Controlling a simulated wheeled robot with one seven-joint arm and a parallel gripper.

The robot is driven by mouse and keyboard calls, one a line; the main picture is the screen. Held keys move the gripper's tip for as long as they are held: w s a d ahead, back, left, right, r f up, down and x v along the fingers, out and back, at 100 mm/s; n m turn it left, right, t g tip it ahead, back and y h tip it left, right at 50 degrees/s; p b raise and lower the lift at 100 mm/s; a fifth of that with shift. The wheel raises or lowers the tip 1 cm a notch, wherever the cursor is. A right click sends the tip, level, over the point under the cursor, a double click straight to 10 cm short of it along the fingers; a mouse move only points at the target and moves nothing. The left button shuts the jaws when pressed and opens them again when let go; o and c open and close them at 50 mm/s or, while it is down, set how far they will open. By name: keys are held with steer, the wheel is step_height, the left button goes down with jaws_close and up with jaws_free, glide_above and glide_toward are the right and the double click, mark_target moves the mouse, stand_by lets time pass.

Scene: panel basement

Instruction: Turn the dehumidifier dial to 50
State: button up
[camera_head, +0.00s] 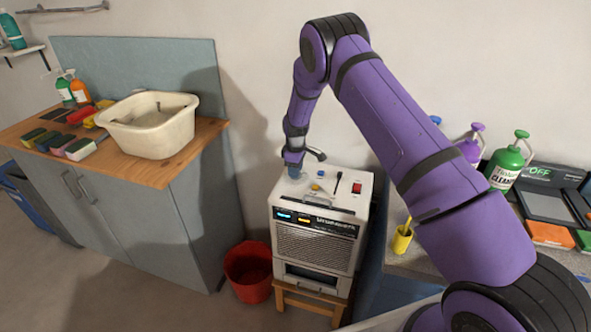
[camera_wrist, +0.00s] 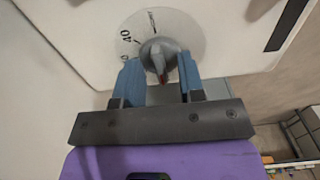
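The dehumidifier (camera_head: 316,232) is a white box with a front grille and lit displays. Its dial (camera_wrist: 160,58) shows in the wrist view as a grey knob with a red pointer on a pale round scale. The number 40 is readable left of the knob; other marks are cut off or too small to read. The red pointer faces down, toward my gripper. My gripper (camera_wrist: 160,72) has its two blue fingers apart, one on each side of the knob, with a narrow gap visible around the knob's ridge. In the head view my gripper (camera_head: 291,172) is at the box's top left, hiding the dial.
A red switch (camera_head: 356,187) and a black lever (camera_head: 338,180) are on the dehumidifier's top. A wooden stool (camera_head: 310,302) holds it up. A red bucket (camera_head: 248,272) stands left. A counter with a basin (camera_head: 160,140) is farther left; a green bottle (camera_head: 507,163) is right.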

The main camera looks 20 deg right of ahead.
steer(key=shift+c, duration=0.2)
jaws_close()
steer(key=shift+m, duration=0.3)
steer(key=m, duration=0.3)
steer(key=shift+m, duration=0.3)
steer(key=m, duration=0.9)
steer(key=shift+m, duration=2.2)
